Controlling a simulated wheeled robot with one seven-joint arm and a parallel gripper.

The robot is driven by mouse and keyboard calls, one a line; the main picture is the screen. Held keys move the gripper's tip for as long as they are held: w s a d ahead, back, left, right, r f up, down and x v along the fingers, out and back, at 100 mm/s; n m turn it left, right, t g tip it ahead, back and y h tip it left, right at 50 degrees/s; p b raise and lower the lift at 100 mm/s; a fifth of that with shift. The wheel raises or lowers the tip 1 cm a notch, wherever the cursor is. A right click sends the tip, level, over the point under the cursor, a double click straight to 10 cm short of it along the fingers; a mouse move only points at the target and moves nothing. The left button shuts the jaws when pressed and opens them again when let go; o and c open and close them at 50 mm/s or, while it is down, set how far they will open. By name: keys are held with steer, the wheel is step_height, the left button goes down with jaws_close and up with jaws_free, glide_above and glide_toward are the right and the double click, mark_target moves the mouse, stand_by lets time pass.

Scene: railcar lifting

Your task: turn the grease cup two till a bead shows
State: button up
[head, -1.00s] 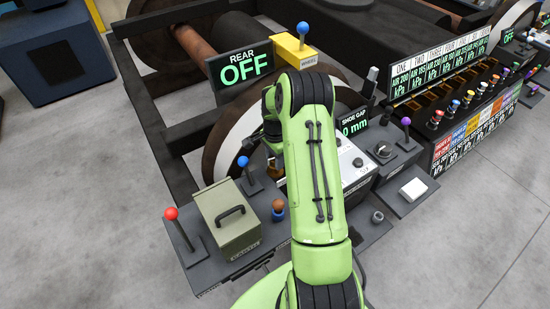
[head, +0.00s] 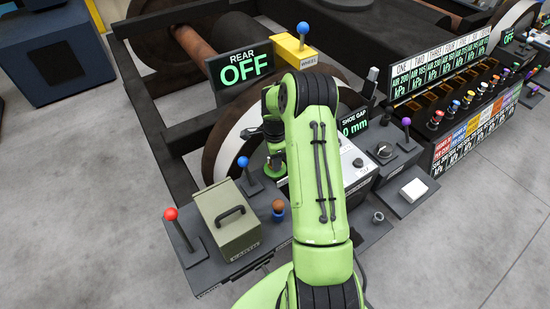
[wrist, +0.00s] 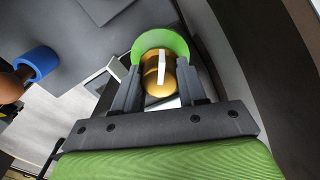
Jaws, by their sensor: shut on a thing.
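A brass grease cup (wrist: 158,76) with a white stripe across its top stands on a round green base (wrist: 172,42) in the wrist view. My gripper (wrist: 158,88) is around the cup, one dark finger on each side, shut on it. In the head view my gripper (head: 272,145) is at the back of the grey bench, partly behind my green arm. Part of the green base (head: 274,172) shows below it; the cup itself is hidden there. I cannot tell from these frames which number the cup bears.
An olive box (head: 226,220) with a handle, a red-knobbed lever (head: 171,215) and a blue-knobbed lever (head: 243,162) stand left of my arm. The REAR display (head: 240,68) reads OFF.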

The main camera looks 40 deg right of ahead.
steer(key=o, duration=1.1)
steer(key=shift+c, duration=0.2)
steer(key=shift+r, duration=0.1)
step_height(320, 180, up, 16)
steer(key=p, duration=0.3)
steer(key=shift+f+p, duration=0.2)
steer(key=shift+p, duration=0.1)
